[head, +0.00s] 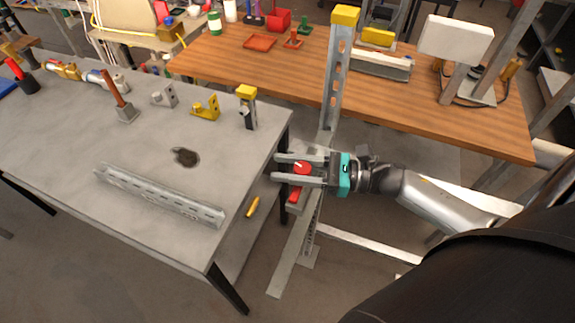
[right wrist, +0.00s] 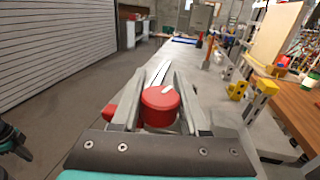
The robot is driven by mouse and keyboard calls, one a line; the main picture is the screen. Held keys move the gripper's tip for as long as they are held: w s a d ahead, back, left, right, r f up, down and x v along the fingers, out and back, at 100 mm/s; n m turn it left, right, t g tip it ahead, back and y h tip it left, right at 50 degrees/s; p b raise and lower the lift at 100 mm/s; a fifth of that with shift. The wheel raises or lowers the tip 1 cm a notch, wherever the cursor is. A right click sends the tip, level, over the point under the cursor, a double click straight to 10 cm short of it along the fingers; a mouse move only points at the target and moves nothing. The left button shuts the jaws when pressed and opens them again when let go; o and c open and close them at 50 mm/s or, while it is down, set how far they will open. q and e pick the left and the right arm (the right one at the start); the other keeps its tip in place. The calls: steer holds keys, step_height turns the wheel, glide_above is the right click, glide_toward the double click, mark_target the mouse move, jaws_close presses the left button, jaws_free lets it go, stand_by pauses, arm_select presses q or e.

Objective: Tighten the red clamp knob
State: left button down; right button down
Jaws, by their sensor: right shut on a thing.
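The red clamp knob (head: 302,168) is a round red cap with a white mark on top, at the right edge of the grey table in the head view. It also shows in the right wrist view (right wrist: 160,104), between the fingers. My right gripper (head: 299,171) is shut on the knob, one finger on each side. In the right wrist view the white mark points to the upper right. A red clamp part (head: 294,195) shows just below the fingers in the head view.
The grey table (head: 60,150) carries a perforated metal channel (head: 160,196), brackets and a yellow-topped post (head: 247,105). A tall perforated upright (head: 336,85) stands just beyond my right gripper. A wooden table (head: 450,115) stands behind. Open floor lies in front.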

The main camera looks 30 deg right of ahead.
steer(key=shift+m+t+h, duration=0.4)
steer(key=shift+t, duration=0.1)
steer(key=m+t+h, duration=0.2)
steer(key=h, duration=0.1)
steer(key=d+m+t+h, duration=0.1)
steer(key=m+t+h, duration=0.1)
steer(key=h, duration=0.1)
steer(key=w+m+t+h+p, duration=0.1)
steer(key=m+h, duration=0.2)
steer(key=shift+d+t, duration=0.3)
steer(key=shift+t, duration=0.1)
steer(key=shift+d+m+t+h+b, duration=0.2)
steer(key=shift+m+h+b, duration=0.2)
steer(key=shift+m+h, duration=0.6)
steer(key=shift+d+m+t+h+b, duration=0.15)
steer(key=shift+m+h+b, duration=0.3)
steer(key=shift+h, duration=0.95)
steer(key=shift+c, duration=2.1)
jaws_free()
